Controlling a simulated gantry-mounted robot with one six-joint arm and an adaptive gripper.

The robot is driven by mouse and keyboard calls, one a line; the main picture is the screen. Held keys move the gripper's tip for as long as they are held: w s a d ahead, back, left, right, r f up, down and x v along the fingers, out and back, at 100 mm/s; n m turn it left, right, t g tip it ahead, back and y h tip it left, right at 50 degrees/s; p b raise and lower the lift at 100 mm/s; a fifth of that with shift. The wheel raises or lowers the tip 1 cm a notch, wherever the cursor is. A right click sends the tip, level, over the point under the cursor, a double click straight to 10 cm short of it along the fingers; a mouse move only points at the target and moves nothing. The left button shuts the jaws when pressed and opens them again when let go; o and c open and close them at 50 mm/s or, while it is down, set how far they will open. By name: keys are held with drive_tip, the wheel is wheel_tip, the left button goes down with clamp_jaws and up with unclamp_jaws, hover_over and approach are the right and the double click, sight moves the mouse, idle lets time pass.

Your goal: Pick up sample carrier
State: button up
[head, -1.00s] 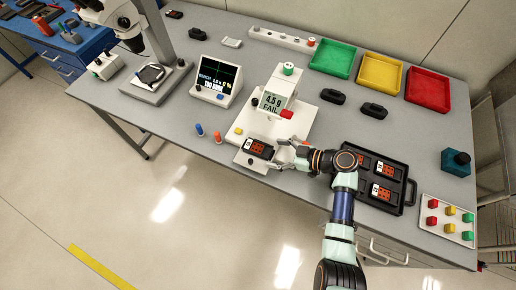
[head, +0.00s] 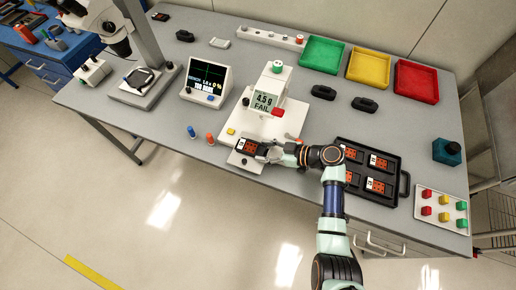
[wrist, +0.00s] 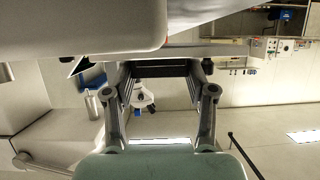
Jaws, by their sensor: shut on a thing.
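A sample carrier (head: 248,147), black with an orange-brown centre and a white label, sits at the white front plate (head: 244,164) of the tester that reads 4.5 g FAIL. My gripper (head: 267,152) reaches it from the right and is shut on its right end. In the wrist view the carrier's dark edge (wrist: 160,68) lies between the two fingers (wrist: 160,85). Whether the carrier is lifted off the plate cannot be told. More carriers (head: 375,186) lie in the black tray (head: 394,178) to the right, partly hidden by my arm.
The tester (head: 265,98) stands just behind the carrier. Blue and orange pegs (head: 210,138) stand to its left. A display unit (head: 207,80) and a microscope (head: 140,90) are further left. Green, yellow and red bins (head: 415,82) are at the back. A button box (head: 441,209) is at right.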

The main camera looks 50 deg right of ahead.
wheel_tip(320, 180, up, 10)
drive_tip(key=p, duration=0.2)
drive_tip(key=w+a+r, duration=0.1)
drive_tip(key=w+a, duration=0.4)
drive_tip(key=a, duration=0.3)
drive_tip(key=w+a+r, duration=0.1)
drive_tip(key=w+a, duration=0.3)
drive_tip(key=a, duration=0.4)
drive_tip(key=w+a+r, duration=0.1)
drive_tip(key=a+r, duration=0.2)
drive_tip(key=a, duration=0.5)
drive_tip(key=w+a+r, duration=0.1)
drive_tip(key=a+r, duration=0.2)
drive_tip(key=a, duration=0.5)
drive_tip(key=s+r+m+h+p, duration=0.2)
drive_tip(key=r+p, duration=0.6)
drive_tip(key=p, duration=0.7)
drive_tip(key=s+r+m+t+h+p, duration=0.1)
drive_tip(key=s+r+p, duration=0.3)
drive_tip(key=r+p, duration=0.5)
drive_tip(key=m+h+p, duration=0.1)
drive_tip(key=p, duration=0.6)
drive_tip(key=shift+d+r+h, duration=0.25)
drive_tip(key=shift+d+h, duration=0.05)
drive_tip(key=shift+h, duration=0.1)
